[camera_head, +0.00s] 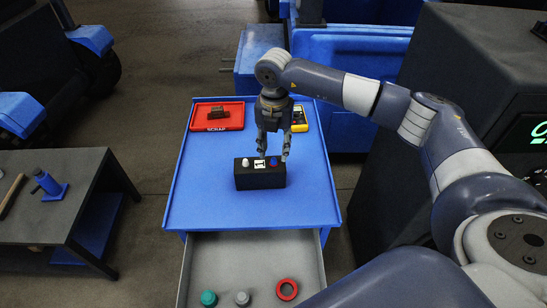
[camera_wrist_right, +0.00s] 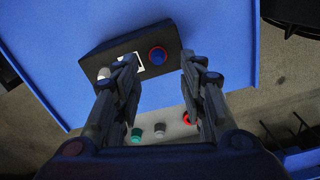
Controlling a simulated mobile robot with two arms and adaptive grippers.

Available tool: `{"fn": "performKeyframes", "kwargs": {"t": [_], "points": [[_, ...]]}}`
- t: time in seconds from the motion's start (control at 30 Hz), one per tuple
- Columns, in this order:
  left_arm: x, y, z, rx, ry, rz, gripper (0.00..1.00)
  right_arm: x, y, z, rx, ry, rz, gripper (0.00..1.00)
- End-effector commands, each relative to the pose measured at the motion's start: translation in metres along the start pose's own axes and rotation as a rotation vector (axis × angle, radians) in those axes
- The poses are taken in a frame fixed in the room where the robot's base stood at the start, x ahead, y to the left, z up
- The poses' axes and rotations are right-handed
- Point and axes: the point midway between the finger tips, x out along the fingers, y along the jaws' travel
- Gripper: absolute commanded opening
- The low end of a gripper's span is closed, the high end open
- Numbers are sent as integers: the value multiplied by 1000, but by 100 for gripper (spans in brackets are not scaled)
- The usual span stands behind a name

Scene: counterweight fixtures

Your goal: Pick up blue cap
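The blue cap (camera_head: 273,161) sits on the right part of a black box (camera_head: 258,180) on the blue cart top, beside a white label with a dark mark. A white cap (camera_head: 245,162) sits on the box's left part. In the right wrist view the blue cap (camera_wrist_right: 158,55) appears between and beyond the fingertips, on the black box (camera_wrist_right: 110,57). My right gripper (camera_head: 273,151) points down above the box. It is open, with nothing between its fingers (camera_wrist_right: 159,62). My left gripper is not in view.
A red scrap tray (camera_head: 229,122) with a brown block and a yellow meter (camera_head: 299,117) lie at the cart's back. The cart top around the box is clear.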

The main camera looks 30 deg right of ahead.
Motion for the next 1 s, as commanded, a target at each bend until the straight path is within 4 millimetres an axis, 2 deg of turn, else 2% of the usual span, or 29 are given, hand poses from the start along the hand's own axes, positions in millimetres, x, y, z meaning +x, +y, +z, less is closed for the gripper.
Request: {"fn": "performKeyframes", "kwargs": {"t": [0.03, 0.1, 0.23, 0.5, 0.87, 1.0], "points": [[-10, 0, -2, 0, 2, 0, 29, 4, 1, 1, 2, 3, -3, 38], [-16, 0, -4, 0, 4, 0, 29, 15, 2, 4, 1, 4, -4, 38], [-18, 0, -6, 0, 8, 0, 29, 32, 2, 4, 0, 3, -1, 38], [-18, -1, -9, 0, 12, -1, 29, 39, 3, 4, -1, 2, 1, 38], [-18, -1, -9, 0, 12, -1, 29, 38, 3, 4, 0, 2, 1, 9], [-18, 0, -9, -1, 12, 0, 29, 38, 3, 4, 0, 2, 1, 7]]}}
